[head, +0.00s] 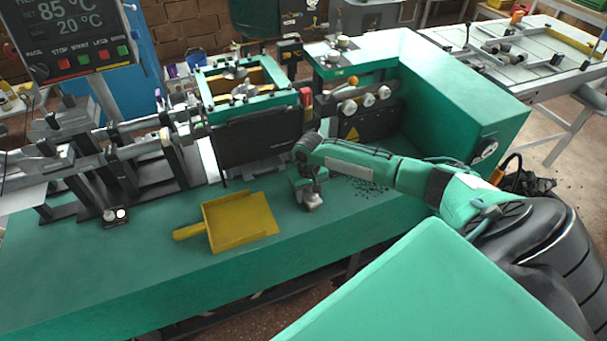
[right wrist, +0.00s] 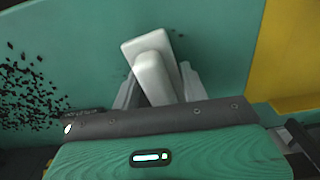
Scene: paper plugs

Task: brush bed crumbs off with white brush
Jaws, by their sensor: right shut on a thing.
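The white brush (right wrist: 152,72) is between the fingers of my right gripper (right wrist: 158,90), which is shut on it. In the head view, my right gripper (head: 308,188) points down at the green bed, and the brush's pale lower end (head: 313,204) shows beneath it at the bed surface. Whether its bristles touch the bed is hidden. Dark crumbs (head: 366,187) lie scattered on the bed to the right of the brush, partly under my right arm. They also show at the left of the right wrist view (right wrist: 28,92). My left gripper is not in view.
A yellow dustpan (head: 240,220) lies on the bed left of the brush; its edge shows in the right wrist view (right wrist: 285,60). A black panel (head: 258,138) and machine parts stand behind. A green housing (head: 470,95) stands at the right. The bed's front left is clear.

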